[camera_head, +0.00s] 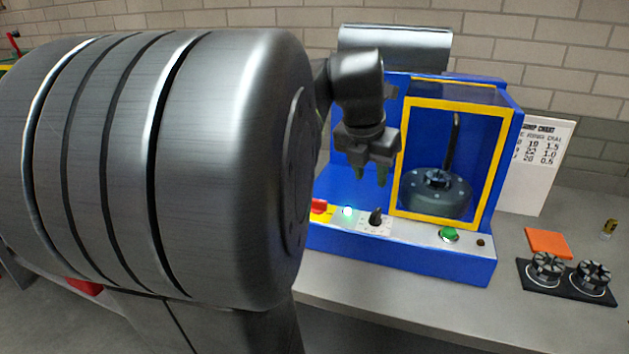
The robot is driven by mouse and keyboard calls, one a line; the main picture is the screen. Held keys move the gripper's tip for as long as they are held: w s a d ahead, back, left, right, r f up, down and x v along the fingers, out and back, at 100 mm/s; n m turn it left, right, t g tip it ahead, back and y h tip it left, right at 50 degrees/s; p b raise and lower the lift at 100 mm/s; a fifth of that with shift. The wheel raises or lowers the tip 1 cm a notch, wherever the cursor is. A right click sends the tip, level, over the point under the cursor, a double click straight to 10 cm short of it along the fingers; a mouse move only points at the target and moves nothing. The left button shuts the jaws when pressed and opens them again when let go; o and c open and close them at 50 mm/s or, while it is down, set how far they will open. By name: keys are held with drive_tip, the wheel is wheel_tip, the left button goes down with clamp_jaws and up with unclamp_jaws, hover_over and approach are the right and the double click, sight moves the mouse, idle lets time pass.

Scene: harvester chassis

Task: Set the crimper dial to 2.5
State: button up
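The blue crimper (400,253) stands on the grey bench with a yellow-framed window (452,104). Its small black dial knob (376,217) sits on a white scale plate on the front ledge, between a lit white-green lamp (347,211) and the green button (449,236). The dial's setting is too small to read. My gripper (370,176) points down above the dial, apart from it. Its two greenish fingertips have a gap between them and nothing shows in the gap.
A red switch (319,206) is left of the lamp. Behind the window is a dark round die head (436,192). A chart (537,165) stands right of the crimper. An orange pad (547,243), a black tray (567,284) with two die sets and a small yellow can (609,228) are at right.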

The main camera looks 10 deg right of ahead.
sight(376, 212)
drive_tip(key=x, duration=0.6)
drive_tip(key=b+x, duration=0.1)
drive_tip(key=x, duration=0.6)
drive_tip(key=shift+w+d+f, duration=0.15)
drive_tip(key=shift+w+d, duration=0.1)
drive_tip(key=shift+d, duration=0.05)
clamp_jaws()
